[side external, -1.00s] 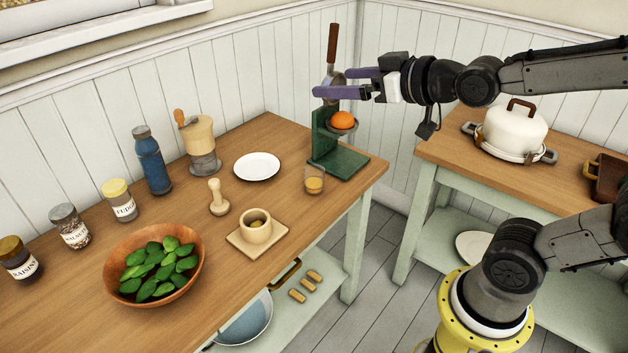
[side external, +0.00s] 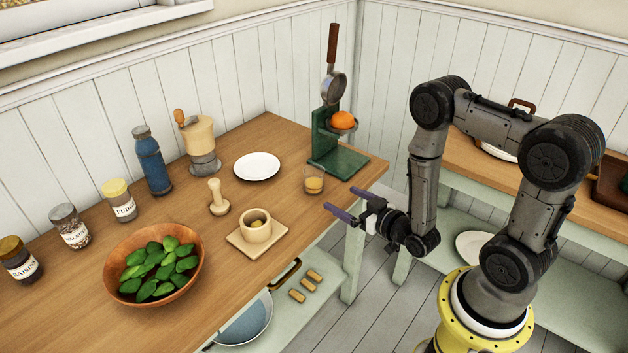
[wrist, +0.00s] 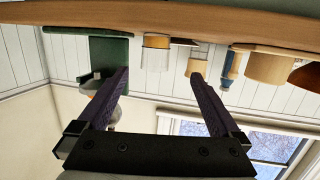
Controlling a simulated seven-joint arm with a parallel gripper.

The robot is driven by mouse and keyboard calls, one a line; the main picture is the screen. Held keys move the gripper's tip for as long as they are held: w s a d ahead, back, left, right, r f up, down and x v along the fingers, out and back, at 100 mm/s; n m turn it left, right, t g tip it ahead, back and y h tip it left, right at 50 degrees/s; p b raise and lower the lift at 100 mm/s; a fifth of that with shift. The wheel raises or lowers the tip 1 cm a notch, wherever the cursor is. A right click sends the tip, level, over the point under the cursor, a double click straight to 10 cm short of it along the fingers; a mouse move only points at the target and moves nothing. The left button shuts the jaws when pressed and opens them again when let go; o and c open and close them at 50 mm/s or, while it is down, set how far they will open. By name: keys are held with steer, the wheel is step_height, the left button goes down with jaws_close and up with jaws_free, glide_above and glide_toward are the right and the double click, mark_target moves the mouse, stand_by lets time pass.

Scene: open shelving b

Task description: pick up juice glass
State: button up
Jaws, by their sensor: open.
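The juice glass (side external: 314,180) is a small clear glass with orange juice in its lower part. It stands upright on the wooden table near the right edge, in front of the green juice press (side external: 334,160). My gripper (side external: 343,200) is open and empty, just off the table's right edge, low and pointing toward the table. It is apart from the glass, to its lower right in the side view. In the wrist view, which is upside down, the glass (wrist: 156,50) shows beyond and between my two purple fingers (wrist: 160,76).
A white plate (side external: 257,166) lies left of the glass. A cup (side external: 256,228) on a square board, a wooden pestle (side external: 217,197) and a bowl of leaves (side external: 155,266) stand further left. The table edge (wrist: 180,25) crosses the wrist view's top.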

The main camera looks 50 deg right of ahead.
mark_target(321, 185)
steer(key=x, duration=1.3)
steer(key=shift+w+d+f, duration=0.25)
steer(key=shift+d+f, duration=0.1)
steer(key=shift+d, duration=0.1)
steer(key=c, duration=1.5)
steer(key=shift+r, duration=0.1)
steer(key=shift+r, duration=0.75)
steer(key=s+a+r, duration=0.1)
steer(key=s+r, duration=0.2)
steer(key=s, duration=0.1)
steer(key=s+a+r, duration=0.1)
steer(key=s+r, duration=0.3)
steer(key=s, duration=0.1)
steer(key=s+a+r, duration=0.1)
steer(key=s+r, duration=0.3)
steer(key=shift+s+a+r, duration=0.1)
steer(key=shift+s+r, duration=0.05)
steer(key=shift+s, duration=0.2)
